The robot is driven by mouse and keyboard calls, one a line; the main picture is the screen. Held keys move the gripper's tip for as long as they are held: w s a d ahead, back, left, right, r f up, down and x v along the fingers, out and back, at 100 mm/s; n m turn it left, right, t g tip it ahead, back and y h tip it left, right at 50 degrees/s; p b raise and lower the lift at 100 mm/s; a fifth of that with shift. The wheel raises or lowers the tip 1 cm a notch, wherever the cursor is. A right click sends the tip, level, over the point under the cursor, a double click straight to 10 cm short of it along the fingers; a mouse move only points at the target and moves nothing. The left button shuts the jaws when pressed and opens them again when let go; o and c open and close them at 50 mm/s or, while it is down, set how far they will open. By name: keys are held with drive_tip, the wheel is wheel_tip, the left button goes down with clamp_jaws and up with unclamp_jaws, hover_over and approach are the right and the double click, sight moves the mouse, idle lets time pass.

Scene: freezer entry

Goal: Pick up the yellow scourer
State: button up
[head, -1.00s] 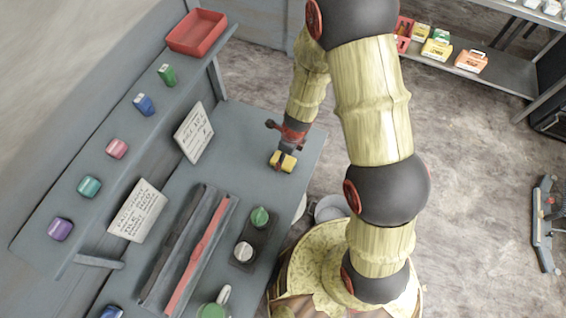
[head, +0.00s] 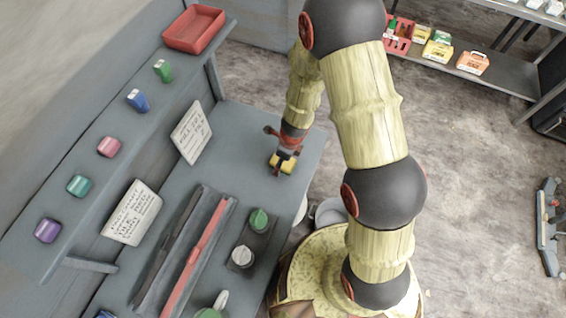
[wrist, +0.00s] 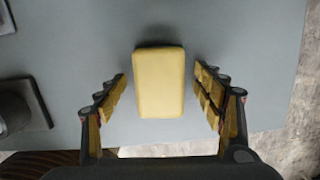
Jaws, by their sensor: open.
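The yellow scourer (wrist: 160,82) lies flat on the grey bench in the wrist view, with its long side running away from me. My gripper (wrist: 160,92) is open, with one finger on each side of the scourer and a visible gap on both sides. In the head view my gripper (head: 283,163) is over the scourer (head: 287,168) near the right edge of the bench and partly hides it.
The grey bench (head: 240,125) is clear around the scourer. Left of it are a leaning note card (head: 191,132), a long tray with a red bar (head: 196,255) and a dark holder with a green-topped item (head: 259,220). A red tray (head: 194,29) sits on the shelf.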

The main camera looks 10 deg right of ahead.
drive_tip(key=shift+f, duration=0.15)
drive_tip(key=c, duration=0.3)
drive_tip(key=shift+s, duration=0.1)
drive_tip(key=c, duration=0.9)
